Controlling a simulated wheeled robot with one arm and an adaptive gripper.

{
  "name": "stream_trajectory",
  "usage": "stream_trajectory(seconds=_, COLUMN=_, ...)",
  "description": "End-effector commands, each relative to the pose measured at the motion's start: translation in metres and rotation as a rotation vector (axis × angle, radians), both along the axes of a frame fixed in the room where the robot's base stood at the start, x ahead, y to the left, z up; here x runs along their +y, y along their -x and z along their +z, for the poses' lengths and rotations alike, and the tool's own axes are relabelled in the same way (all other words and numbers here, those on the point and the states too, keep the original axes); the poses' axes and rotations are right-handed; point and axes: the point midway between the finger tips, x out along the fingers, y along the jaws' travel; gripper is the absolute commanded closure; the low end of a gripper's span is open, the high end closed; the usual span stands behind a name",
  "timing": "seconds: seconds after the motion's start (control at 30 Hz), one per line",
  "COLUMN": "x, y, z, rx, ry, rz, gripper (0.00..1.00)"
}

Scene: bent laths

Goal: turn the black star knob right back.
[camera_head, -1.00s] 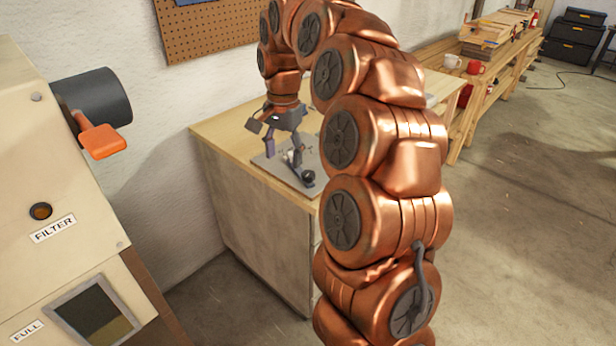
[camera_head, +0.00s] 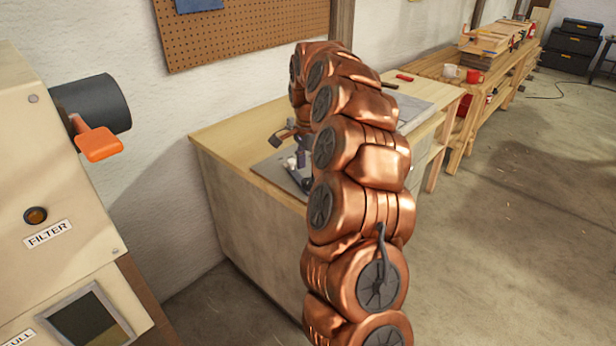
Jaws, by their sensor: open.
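A small fixture with dark, purple-grey and pale parts stands on a grey plate (camera_head: 270,168) at the near end of the wooden bench. My arm covers much of it. A small dark part (camera_head: 307,184) shows low on the fixture beside my arm; I cannot tell whether it is the black star knob. My gripper (camera_head: 286,136) is partly seen at the fixture, left of my arm links, and is open. Whether it touches anything there is hidden.
A cream machine with a FILTER label (camera_head: 48,234) and an orange lever (camera_head: 98,143) stands close on the left. A grey sheet (camera_head: 412,108) lies on the bench (camera_head: 225,128) behind my arm. Mugs (camera_head: 473,76) and wood stand on a farther bench.

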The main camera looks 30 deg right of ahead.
Motion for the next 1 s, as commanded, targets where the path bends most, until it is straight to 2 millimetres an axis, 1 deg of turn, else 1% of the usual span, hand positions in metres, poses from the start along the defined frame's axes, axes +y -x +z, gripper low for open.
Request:
stream_trajectory(seconds=0.1, x=0.001, y=0.002, z=-0.014, rx=0.006, ry=-0.003, rz=0.002, gripper=0.36)
stream_trajectory(seconds=0.3, x=0.001, y=0.001, z=-0.029, rx=0.003, ry=-0.001, rz=0.002, gripper=0.36)
stream_trajectory(seconds=0.47, x=0.001, y=0.001, z=-0.033, rx=0.002, ry=-0.001, rz=0.001, gripper=0.36)
stream_trajectory(seconds=0.67, x=0.001, y=0.001, z=-0.033, rx=0.002, ry=-0.001, rz=0.002, gripper=0.36)
stream_trajectory(seconds=1.0, x=0.001, y=0.001, z=-0.033, rx=0.002, ry=-0.001, rz=0.002, gripper=0.72)
